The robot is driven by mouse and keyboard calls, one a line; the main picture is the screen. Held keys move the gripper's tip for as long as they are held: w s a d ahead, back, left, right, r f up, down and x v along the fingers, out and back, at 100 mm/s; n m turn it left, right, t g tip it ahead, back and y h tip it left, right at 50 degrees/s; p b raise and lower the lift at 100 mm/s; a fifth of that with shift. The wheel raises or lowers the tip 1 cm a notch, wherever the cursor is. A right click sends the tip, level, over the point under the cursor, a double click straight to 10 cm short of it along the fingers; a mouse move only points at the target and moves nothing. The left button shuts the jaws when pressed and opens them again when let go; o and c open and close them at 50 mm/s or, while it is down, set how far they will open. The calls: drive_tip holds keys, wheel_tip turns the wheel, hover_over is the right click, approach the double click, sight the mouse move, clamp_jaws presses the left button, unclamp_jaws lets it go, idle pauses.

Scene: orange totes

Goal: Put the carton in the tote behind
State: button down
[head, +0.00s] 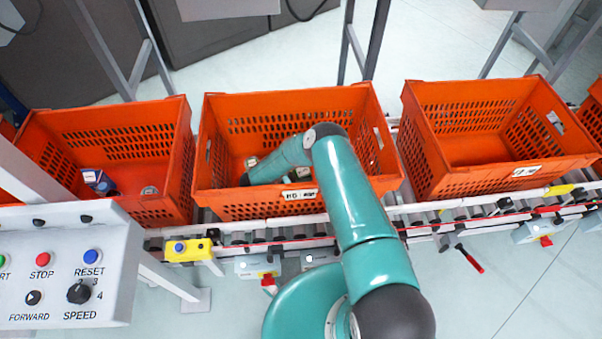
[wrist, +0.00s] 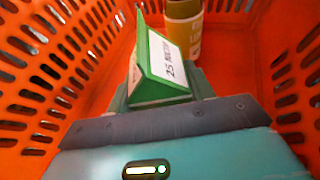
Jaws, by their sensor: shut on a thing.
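The carton (wrist: 162,68) is green and white with printed text on its side. It shows in the wrist view, tilted, at the end of my gripper (wrist: 160,94), which is shut on it. The carton is inside the middle orange tote (head: 260,208), whose perforated walls surround it in the wrist view. In the head view my arm reaches down into this tote, and my gripper is mostly hidden by my arm. Which tote is meant by the one behind cannot be told from the pictures.
The left tote (head: 110,112) holds a blue-and-white item (head: 99,182) and a small round item. The right tote (head: 440,184) looks empty. A control panel (head: 65,265) is at lower left.

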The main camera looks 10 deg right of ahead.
drive_tip(key=c, duration=0.6)
unclamp_jaws()
drive_tip(key=v, duration=0.7)
drive_tip(key=shift+s+a+r, duration=0.1)
drive_tip(key=shift+a, duration=0.15)
